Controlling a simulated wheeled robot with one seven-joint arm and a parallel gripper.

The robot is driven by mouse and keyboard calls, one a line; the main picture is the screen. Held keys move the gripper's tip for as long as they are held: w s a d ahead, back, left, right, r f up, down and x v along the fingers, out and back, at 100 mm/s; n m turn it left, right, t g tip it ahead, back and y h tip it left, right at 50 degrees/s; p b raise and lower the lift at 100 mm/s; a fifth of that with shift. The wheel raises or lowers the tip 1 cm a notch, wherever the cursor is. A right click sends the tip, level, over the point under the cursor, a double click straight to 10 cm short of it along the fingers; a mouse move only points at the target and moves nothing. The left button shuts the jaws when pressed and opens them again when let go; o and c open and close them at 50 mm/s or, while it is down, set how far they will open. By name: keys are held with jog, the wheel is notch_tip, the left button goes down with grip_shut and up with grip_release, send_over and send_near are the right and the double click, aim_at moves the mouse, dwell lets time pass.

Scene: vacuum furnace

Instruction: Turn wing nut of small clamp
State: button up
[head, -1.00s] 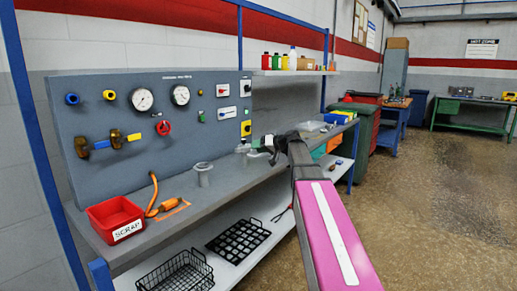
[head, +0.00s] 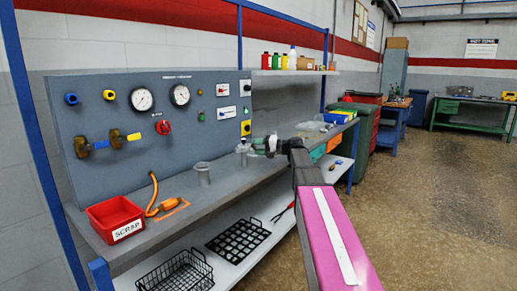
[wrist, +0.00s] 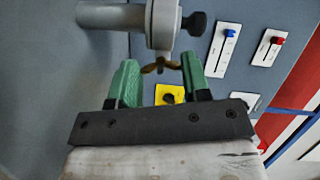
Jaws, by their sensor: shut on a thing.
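The small clamp (wrist: 163,25) is a grey fitting on a pipe, with a dark knob at its right in the wrist view. Its bronze wing nut (wrist: 160,67) sticks out below it. My gripper (wrist: 159,68) has green fingers on either side of the wing nut and is shut on it. In the head view my gripper (head: 262,146) is at the grey clamp fitting (head: 242,149) on the bench; the wing nut is too small to make out there.
A grey panel (head: 100,165) with gauges and valves stands behind the bench. Wire baskets (head: 238,244) lie on the lower shelf.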

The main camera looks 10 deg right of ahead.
jog(key=shift+f+m+y, duration=0.1)
jog(key=shift+m+y, duration=0.3)
jog(key=shift+m, duration=0.7)
jog(key=shift+t, duration=0.3)
jog(key=o, duration=0.9)
jog(key=shift+o, duration=0.2)
jog(key=v, duration=1)
jog(key=shift+d, duration=0.4)
